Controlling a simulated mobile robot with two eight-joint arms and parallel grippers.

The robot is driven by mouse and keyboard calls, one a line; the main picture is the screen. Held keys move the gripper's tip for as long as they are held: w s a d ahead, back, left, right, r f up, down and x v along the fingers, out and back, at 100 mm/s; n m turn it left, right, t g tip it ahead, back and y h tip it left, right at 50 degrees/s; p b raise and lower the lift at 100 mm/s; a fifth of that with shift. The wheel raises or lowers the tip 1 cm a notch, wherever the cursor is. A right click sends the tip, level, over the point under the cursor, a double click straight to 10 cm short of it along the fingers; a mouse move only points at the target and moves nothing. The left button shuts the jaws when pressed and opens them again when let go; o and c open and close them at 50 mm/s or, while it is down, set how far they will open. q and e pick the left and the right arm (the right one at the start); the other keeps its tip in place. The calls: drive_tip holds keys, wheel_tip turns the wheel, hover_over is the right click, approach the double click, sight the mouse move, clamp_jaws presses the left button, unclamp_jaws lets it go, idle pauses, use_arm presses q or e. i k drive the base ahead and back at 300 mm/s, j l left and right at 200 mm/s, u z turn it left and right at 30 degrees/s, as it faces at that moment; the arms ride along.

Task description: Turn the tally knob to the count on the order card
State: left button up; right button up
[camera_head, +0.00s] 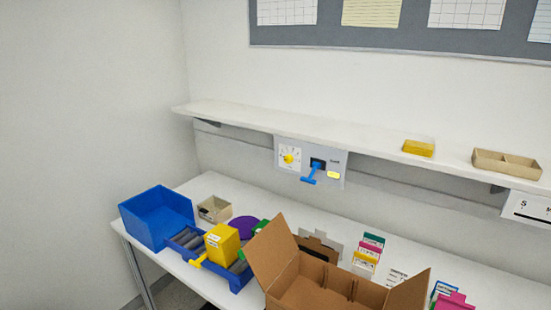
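A grey panel (341,160) is mounted on the wall just below the shelf. On its left is a white dial plate with marks around a yellow knob (288,159), which looks like the tally knob. Its pointing direction is too small to tell. A blue lever (311,174) and a yellow button (334,175) sit to its right. A white card (527,207) hangs under the shelf at the right edge, with a large mark like a 5 or S, cut off by the frame. I cannot tell whether it is the order card. Neither gripper is in view.
The table (180,190) holds a blue bin (157,217), a blue tray with a yellow box (222,243), and an open cardboard box (300,285) in front of the panel. The shelf (300,126) overhangs the panel and carries a yellow stack (418,148) and a tan tray (507,164).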

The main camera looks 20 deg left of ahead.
sight(288, 158)
drive_tip(key=i+j+z, duration=0.1)
drive_tip(key=j, duration=0.6)
drive_tip(key=i+j, duration=0.1)
drive_tip(key=j, duration=0.65)
drive_tip(key=j+z, duration=0.15)
drive_tip(key=j, duration=0.6)
drive_tip(key=i, duration=0.05)
